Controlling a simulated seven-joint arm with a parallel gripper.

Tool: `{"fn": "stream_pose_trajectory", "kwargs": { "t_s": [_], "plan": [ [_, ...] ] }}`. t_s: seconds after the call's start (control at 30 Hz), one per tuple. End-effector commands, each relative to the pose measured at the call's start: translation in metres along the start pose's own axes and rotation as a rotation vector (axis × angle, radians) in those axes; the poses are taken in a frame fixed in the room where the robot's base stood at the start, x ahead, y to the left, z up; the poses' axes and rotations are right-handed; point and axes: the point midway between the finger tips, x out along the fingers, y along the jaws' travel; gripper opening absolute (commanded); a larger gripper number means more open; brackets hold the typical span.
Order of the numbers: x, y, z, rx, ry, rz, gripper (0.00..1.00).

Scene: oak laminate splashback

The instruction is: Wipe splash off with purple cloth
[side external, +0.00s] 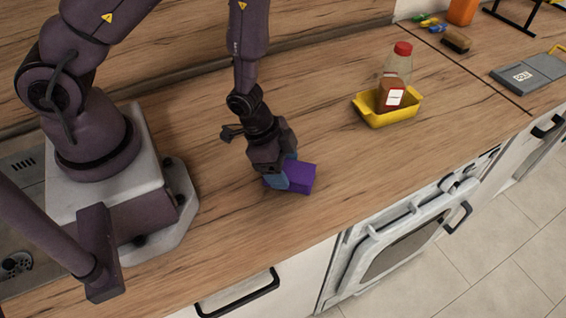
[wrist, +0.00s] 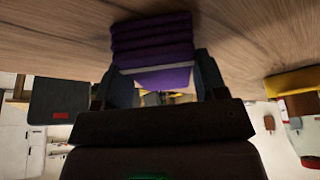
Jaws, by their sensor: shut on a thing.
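The purple cloth (side external: 301,177) is a folded block on the wooden worktop in the side view. My gripper (side external: 284,172) points down and is shut on it, with bluish fingers on its near left part. The wrist view shows the folded layers of the cloth (wrist: 152,45) between the two fingers of my gripper (wrist: 160,85). The cloth appears to touch the worktop or be just above it; I cannot tell which. I cannot make out any splash on the worktop or the splashback; the cloth and gripper may hide part of the surface.
A yellow tray (side external: 377,119) holding a red-capped bottle (side external: 402,62) and a brown item (side external: 390,94) stands to the right. Farther back are a brush (side external: 456,39), an orange container (side external: 462,11) and a grey case (side external: 530,73). The worktop between cloth and tray is clear.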

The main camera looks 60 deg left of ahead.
Motion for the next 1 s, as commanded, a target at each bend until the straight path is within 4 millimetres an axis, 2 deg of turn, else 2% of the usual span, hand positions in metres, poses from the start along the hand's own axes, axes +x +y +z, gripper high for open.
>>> {"fn": "stream_pose_trajectory", "kwargs": {
  "t_s": [0.57,0.77,1.0],
  "plan": [
    [-0.002,0.028,-0.001,0.000,0.000,0.001,0.46],
    [-0.002,0.026,-0.001,-0.001,0.000,0.000,0.46],
    [-0.001,0.013,0.000,-0.002,0.000,-0.001,0.46]
  ]
}}
